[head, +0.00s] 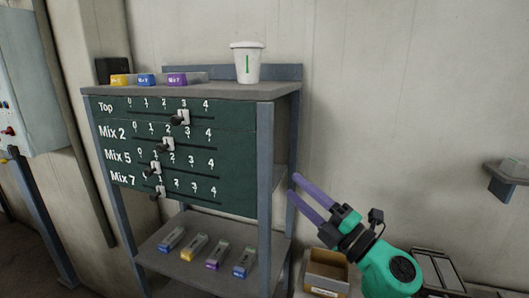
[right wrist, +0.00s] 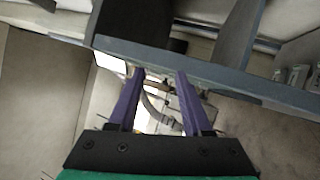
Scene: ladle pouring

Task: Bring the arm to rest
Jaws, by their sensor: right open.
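My right gripper (head: 302,195) has purple fingers and a green and black wrist. It is in the head view at the lower middle right, beside the right post of the grey shelf stand (head: 265,160). In the right wrist view my right gripper (right wrist: 160,85) is open, with nothing between its two purple fingers. A blue-grey bar of metal (right wrist: 215,70) crosses just beyond the fingertips in that view; I cannot tell whether they touch it. My left gripper is not in view.
A white lidded cup (head: 246,65) and several coloured boxes (head: 147,79) stand on top. A green slider panel (head: 165,150) fills the front. Several packets (head: 194,248) lie on the lower shelf. A brown bin (head: 326,271) stands below my right gripper. The right wall is mostly clear.

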